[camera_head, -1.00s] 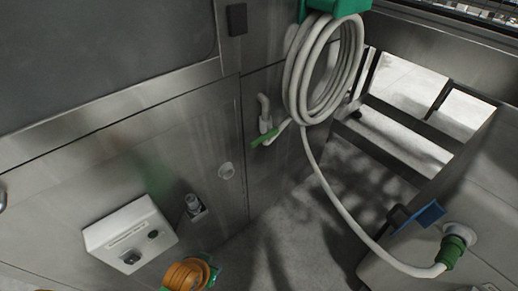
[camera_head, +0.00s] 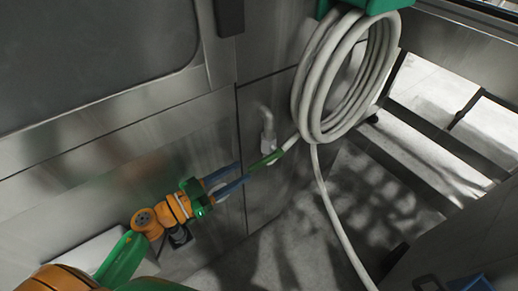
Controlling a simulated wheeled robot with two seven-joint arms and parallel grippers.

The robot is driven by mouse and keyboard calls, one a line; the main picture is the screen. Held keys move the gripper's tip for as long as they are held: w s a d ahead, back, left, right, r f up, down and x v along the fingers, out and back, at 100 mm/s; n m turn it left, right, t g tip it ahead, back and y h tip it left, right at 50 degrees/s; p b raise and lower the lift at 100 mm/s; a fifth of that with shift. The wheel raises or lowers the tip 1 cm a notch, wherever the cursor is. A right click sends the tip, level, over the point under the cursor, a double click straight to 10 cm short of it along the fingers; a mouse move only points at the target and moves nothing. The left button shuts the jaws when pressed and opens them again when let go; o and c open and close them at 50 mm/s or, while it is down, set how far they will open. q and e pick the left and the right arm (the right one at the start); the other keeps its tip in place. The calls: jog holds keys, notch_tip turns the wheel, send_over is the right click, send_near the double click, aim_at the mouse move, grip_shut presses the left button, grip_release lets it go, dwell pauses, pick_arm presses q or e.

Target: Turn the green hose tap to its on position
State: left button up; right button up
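The green hose tap lever (camera_head: 267,159) sits on a grey wall fitting with an upright pipe, left of the coiled hose. It slants from lower left to upper right. My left gripper (camera_head: 246,172) reaches in from the lower left with its blue fingers apart. The fingertips are at the lever's lower left end. I cannot tell whether they touch it or whether the lever end lies between them.
A thick white hose coil (camera_head: 346,85) hangs from a green holder (camera_head: 362,6) just right of the tap. Its free end runs down to the floor area. Steel wall panels (camera_head: 110,150) stand behind my arm.

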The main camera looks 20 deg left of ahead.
aim_at(258, 163)
pick_arm(q)
jog(key=x, duration=0.4)
jog(key=d+x, duration=0.1)
jog(key=x, duration=0.1)
jog(key=shift+s+d+r, duration=0.1)
jog(key=shift+d+r, duration=0.1)
jog(key=shift+r, duration=0.05)
jog(key=shift+s+a, duration=0.25)
jog(key=shift+s+a+r, duration=0.1)
jog(key=shift+c, duration=0.6)
grip_shut()
pick_arm(e)
jog(key=shift+s+d, duration=0.2)
jog(key=shift+s, duration=0.55)
